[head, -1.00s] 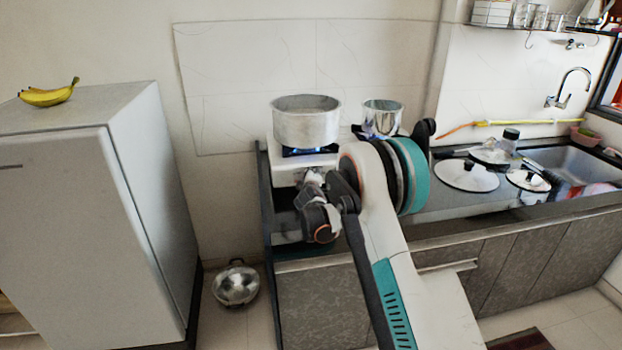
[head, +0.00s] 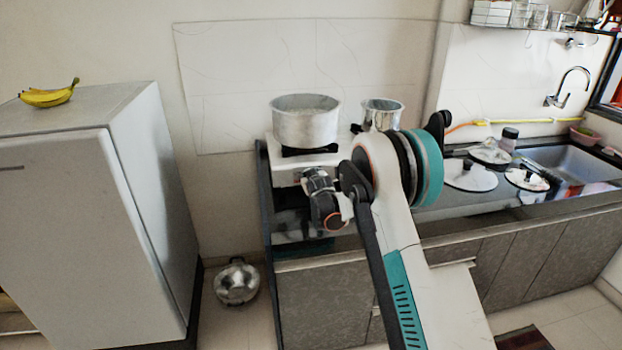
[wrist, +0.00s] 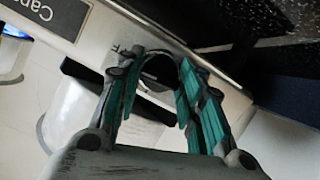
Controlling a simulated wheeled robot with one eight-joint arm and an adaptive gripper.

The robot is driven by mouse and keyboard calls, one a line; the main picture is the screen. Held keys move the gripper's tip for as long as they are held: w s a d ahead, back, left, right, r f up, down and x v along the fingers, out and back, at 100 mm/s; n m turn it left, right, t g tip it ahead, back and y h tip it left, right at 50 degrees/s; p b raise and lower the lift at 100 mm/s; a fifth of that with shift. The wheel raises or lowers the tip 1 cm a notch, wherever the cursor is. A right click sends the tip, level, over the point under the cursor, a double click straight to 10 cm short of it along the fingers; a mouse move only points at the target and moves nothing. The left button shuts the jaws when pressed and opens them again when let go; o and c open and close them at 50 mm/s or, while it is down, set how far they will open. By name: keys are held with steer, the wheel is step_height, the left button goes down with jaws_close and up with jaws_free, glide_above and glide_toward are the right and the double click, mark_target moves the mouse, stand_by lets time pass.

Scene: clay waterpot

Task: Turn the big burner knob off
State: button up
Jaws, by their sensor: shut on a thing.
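The stove (head: 285,173) stands on the counter, with the big pot (head: 305,125) on its left burner. No flame shows under this pot. In the wrist view, the big burner knob (wrist: 160,74) is a dark round shape on the stove's pale front panel (wrist: 75,22). My gripper (wrist: 160,63) has its teal-lined fingers on either side of the knob and is shut on it. In the head view my gripper (head: 317,182) is at the stove's front, below the big pot; the knob is hidden there.
A smaller pot (head: 382,115) stands on the stove's right side, partly behind my arm. Several lids (head: 469,176) lie on the counter to the right. A blue glow (wrist: 14,30) shows at the wrist view's left edge. A metal pot (head: 237,282) sits on the floor.

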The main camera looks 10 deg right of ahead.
steer(key=shift+f+m, duration=0.1)
steer(key=shift+m, duration=0.5)
steer(key=shift+y, duration=0.3)
steer(key=o, duration=1.1)
steer(key=shift+s, duration=0.1)
steer(key=v, duration=1.2)
